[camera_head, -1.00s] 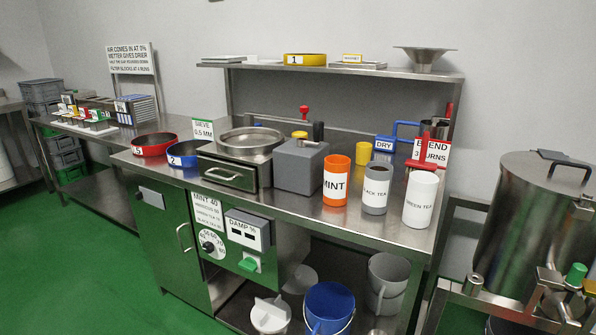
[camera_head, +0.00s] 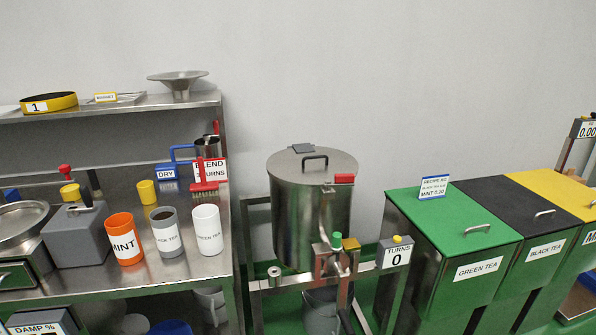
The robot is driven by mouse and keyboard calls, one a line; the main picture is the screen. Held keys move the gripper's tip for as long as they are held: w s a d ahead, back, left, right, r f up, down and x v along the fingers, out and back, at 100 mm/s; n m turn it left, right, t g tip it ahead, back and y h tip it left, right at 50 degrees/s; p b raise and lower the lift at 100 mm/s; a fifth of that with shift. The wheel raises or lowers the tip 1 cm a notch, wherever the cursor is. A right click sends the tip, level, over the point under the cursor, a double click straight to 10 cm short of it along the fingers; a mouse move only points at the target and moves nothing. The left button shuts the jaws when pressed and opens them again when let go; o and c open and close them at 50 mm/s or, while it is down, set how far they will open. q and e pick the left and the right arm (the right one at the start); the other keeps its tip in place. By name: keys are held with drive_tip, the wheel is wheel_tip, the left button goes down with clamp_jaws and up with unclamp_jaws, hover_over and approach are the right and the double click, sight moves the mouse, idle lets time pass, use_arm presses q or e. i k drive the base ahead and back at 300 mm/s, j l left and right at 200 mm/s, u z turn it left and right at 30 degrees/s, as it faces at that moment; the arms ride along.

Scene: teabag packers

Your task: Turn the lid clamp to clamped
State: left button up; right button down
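The steel drum (camera_head: 311,222) stands in a frame in the middle of the view, with its flat round lid (camera_head: 290,168) on top. The lid has a dark arched handle (camera_head: 314,158). A red block (camera_head: 344,179), which looks like the lid clamp, sits at the right front edge of the lid. I cannot tell from its look which position it is turned to. Neither of my grippers is in view.
A green knob (camera_head: 336,240) stands on metal parts in front of the drum. A post with a TURNS 0 sign (camera_head: 396,256) is right of it. Tea bins, including a green one (camera_head: 456,226), stand at right. A steel bench (camera_head: 150,281) with cups is at left.

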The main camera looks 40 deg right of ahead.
sight(340, 180)
drive_tip(key=z, duration=1.6)
